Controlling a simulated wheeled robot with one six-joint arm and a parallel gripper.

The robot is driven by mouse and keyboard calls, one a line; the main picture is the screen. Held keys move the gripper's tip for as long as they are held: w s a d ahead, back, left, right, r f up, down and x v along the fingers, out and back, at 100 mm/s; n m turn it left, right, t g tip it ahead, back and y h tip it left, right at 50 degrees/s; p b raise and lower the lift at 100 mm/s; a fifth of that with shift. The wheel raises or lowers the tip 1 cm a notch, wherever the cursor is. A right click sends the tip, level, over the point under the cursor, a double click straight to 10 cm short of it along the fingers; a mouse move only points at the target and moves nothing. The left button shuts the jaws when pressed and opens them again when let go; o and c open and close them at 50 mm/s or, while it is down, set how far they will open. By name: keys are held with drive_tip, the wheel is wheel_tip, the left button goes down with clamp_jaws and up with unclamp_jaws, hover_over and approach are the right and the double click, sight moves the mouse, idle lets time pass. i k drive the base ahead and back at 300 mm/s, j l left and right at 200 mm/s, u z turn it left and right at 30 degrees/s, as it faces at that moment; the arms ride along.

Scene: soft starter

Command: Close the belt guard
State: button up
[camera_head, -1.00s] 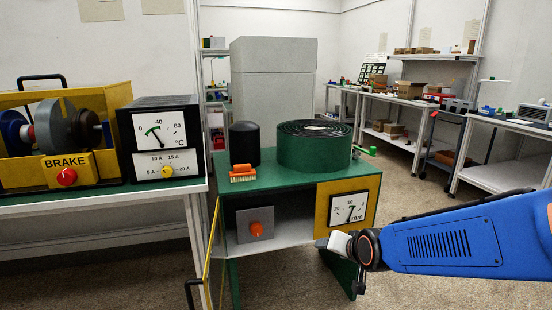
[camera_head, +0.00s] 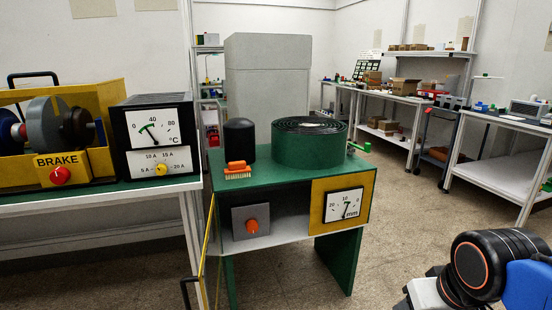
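A thin yellow panel (camera_head: 207,255) with a black handle (camera_head: 188,291) stands nearly edge-on at the left front of the green stand (camera_head: 340,262). It looks like the belt guard, swung open; its lower part runs to the bottom edge of the picture. The stand's front bay behind it is uncovered and shows a grey box with an orange knob (camera_head: 252,226). My gripper (camera_head: 408,300) is at the lower right, well to the right of the panel and apart from it. Its fingers are partly cut off by the bottom edge, so its opening does not show.
A coiled green belt (camera_head: 308,147), a black cylinder (camera_head: 239,140) and an orange brush (camera_head: 237,171) sit on the stand. A yellow-housed brake unit (camera_head: 60,168) and a dial meter (camera_head: 157,140) are on the left bench. Floor (camera_head: 385,235) is free right of the stand.

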sight(213, 271)
drive_tip(key=i+j+u, duration=0.25)
drive_tip(key=j, duration=0.3)
drive_tip(key=i+j+u, duration=0.3)
drive_tip(key=i+j, duration=0.15)
